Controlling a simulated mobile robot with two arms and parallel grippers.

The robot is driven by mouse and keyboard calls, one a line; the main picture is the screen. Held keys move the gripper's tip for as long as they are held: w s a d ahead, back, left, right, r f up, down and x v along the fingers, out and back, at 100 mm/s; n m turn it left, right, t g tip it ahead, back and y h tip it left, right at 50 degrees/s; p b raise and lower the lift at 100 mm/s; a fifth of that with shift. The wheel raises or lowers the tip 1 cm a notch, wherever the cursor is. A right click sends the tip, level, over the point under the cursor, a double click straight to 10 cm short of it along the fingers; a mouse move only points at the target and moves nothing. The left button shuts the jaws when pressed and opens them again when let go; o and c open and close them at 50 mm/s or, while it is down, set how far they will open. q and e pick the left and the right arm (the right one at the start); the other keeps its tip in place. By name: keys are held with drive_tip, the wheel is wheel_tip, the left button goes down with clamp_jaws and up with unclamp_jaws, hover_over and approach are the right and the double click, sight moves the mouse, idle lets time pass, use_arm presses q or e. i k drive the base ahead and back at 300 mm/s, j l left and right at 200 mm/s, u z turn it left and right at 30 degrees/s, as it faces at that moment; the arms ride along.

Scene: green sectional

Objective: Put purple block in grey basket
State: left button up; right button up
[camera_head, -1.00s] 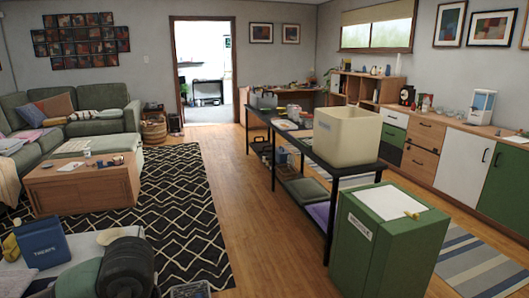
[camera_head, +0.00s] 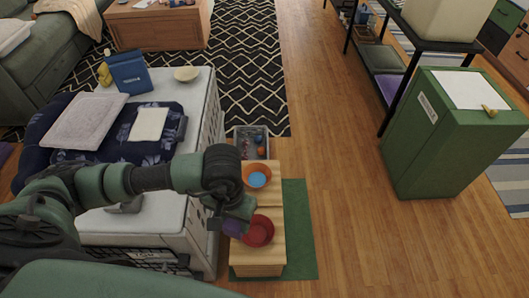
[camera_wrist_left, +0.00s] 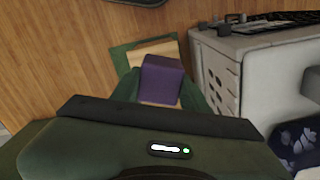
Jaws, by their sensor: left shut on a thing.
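My left gripper (camera_head: 238,220) reaches in from the left over the near end of a low wooden bench. It is shut on the purple block (camera_head: 231,227), which is partly hidden by the gripper in the head view. The left wrist view shows the block (camera_wrist_left: 162,72) between the two dark green fingers (camera_wrist_left: 160,92). A grey open container (camera_head: 239,131), likely the grey basket, stands beyond the bench's far end, with several small things inside. The block is apart from it. My right gripper is not in view.
A red bowl (camera_head: 258,231) and an orange bowl (camera_head: 257,176) with blue inside stand on the wooden bench (camera_head: 272,205), beside the gripper. A white crate-like table (camera_head: 190,130) is to the left. A green cabinet (camera_head: 430,150) stands right; wooden floor (camera_head: 345,190) between is clear.

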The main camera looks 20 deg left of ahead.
sight(251, 153)
drive_tip(key=l+z, duration=0.15)
drive_tip(key=l, duration=0.25)
drive_tip(key=i+l+z, duration=0.1)
drive_tip(key=l, duration=0.25)
drive_tip(key=i+l+z, duration=0.15)
drive_tip(key=l, duration=0.25)
drive_tip(key=i+l+u, duration=0.25)
drive_tip(key=i+l, duration=0.2)
drive_tip(key=i, duration=0.15)
drive_tip(key=i+l+u, duration=0.25)
drive_tip(key=i+l, duration=0.3)
drive_tip(key=i+j+u, duration=0.15)
drive_tip(key=i+u, duration=0.7)
drive_tip(key=i+l+u, duration=0.15)
drive_tip(key=i+u, duration=0.25)
drive_tip(key=i+l+u, duration=0.3)
drive_tip(key=i+u, duration=0.15)
drive_tip(key=i, duration=0.1)
